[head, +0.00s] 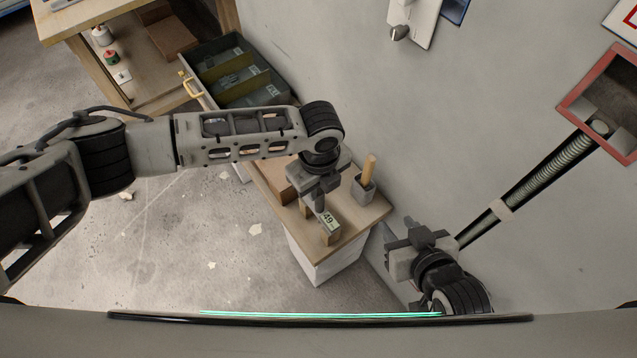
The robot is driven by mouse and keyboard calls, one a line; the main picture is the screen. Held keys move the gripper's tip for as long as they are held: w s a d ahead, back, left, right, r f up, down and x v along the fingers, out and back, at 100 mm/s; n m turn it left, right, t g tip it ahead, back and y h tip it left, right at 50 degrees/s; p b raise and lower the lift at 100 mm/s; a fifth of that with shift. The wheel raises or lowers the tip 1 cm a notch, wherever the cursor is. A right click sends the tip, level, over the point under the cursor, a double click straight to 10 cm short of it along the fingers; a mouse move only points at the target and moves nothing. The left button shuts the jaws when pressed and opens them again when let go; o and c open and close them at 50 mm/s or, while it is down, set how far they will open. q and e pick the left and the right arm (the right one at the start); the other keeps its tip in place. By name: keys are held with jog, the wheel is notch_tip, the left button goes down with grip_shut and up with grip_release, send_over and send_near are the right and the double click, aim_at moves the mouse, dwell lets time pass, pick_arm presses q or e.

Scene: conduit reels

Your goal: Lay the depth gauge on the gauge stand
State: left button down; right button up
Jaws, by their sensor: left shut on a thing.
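My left gripper (318,205) points down over a small wooden-topped bench. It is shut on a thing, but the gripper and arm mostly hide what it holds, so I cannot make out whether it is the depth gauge. Just below the fingers in the picture stands a small wooden block with a pale label reading 49 (329,221); I cannot tell whether it is the gauge stand, or whether the fingers touch it. My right gripper (396,243) is near the wall at the bench's right, apart from the bench objects; its jaws are not clear.
The bench top (350,219) also bears a grey holder (366,189) with a wooden handle upright in it. A ribbed conduit (540,183) runs along the wall above my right gripper.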

pick_arm(q)
jog(key=shift+f+b, duration=0.35)
jog(key=shift+f, duration=0.15)
dwell(0.6)
jog(key=c, duration=1.2)
grip_release()
jog(key=shift+c, duration=0.2)
notch_tip(320, 180, up, 16)
